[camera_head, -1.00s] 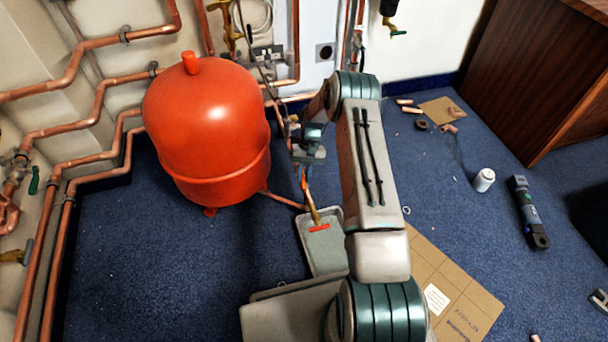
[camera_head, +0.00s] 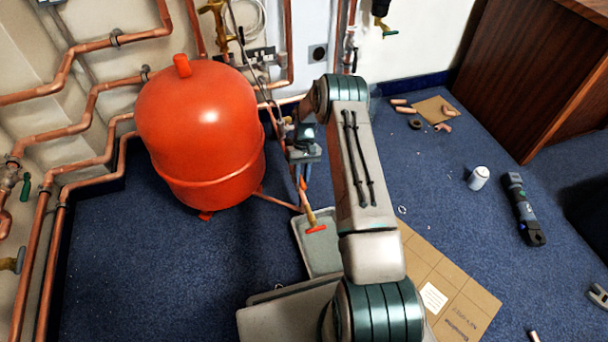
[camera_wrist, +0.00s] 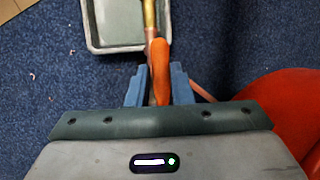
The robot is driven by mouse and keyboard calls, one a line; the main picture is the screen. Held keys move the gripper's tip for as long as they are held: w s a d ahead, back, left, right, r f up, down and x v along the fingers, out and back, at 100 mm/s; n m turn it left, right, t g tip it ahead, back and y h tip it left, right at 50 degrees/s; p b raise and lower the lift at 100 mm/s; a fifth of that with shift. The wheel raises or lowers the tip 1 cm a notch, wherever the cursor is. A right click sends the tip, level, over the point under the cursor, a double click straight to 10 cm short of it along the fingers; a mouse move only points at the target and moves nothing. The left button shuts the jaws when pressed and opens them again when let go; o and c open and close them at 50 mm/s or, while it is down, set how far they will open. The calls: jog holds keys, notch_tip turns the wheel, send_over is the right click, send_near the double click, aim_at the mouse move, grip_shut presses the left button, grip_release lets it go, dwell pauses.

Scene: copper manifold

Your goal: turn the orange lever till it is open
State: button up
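The orange lever (camera_wrist: 160,68) points straight toward my wrist camera, with its near end between the two blue fingers of my gripper (camera_wrist: 160,88). A finger stands close on each side of it. I cannot tell whether both touch it. The lever joins a brass-coloured valve or pipe (camera_wrist: 150,14) at the top of the wrist view. In the head view my gripper (camera_head: 304,165) hangs beside the red tank, and the brass piece (camera_head: 311,216) shows below it with a small red handle (camera_head: 316,229). My arm hides part of this area.
The large red tank (camera_head: 200,135) stands close left of my gripper. A grey tray (camera_head: 318,258) lies below on the blue carpet. Copper pipes (camera_head: 95,150) run along the left wall. Cardboard (camera_head: 450,285), a white can (camera_head: 478,178) and a dark tool (camera_head: 523,208) lie to the right.

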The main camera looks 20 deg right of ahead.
jog(key=o, duration=0.3)
jog(key=shift+w+d, duration=0.1)
jog(key=p+v, duration=0.4)
jog(key=v, duration=0.9)
jog(key=shift+r, duration=0.35)
jog(key=shift+w+p, duration=0.1)
jog(key=shift+p, duration=0.2)
jog(key=s+a+r+t+h+p, duration=0.1)
jog(key=s+r+p, duration=0.35)
jog(key=r, duration=0.95)
jog(key=s+a+r+t+p, duration=0.15)
jog(key=r+p, duration=0.55)
jog(key=r, duration=0.7)
jog(key=s+a+r+t+h+p, duration=0.15)
jog(key=s+r+p, duration=0.35)
jog(key=r, duration=0.9)
jog(key=s+a+r+m+t+p, duration=0.1)
jog(key=s+a+r+t+p, duration=0.1)
jog(key=s+r+p, duration=1.5)
jog(key=s+r+t, duration=0.1)
jog(key=s+r, duration=0.5)
jog(key=s, duration=0.1)
jog(key=shift+s+a+r+p, duration=0.2)
jog(key=shift+a+p, duration=0.1)
jog(key=shift+p, duration=0.1)
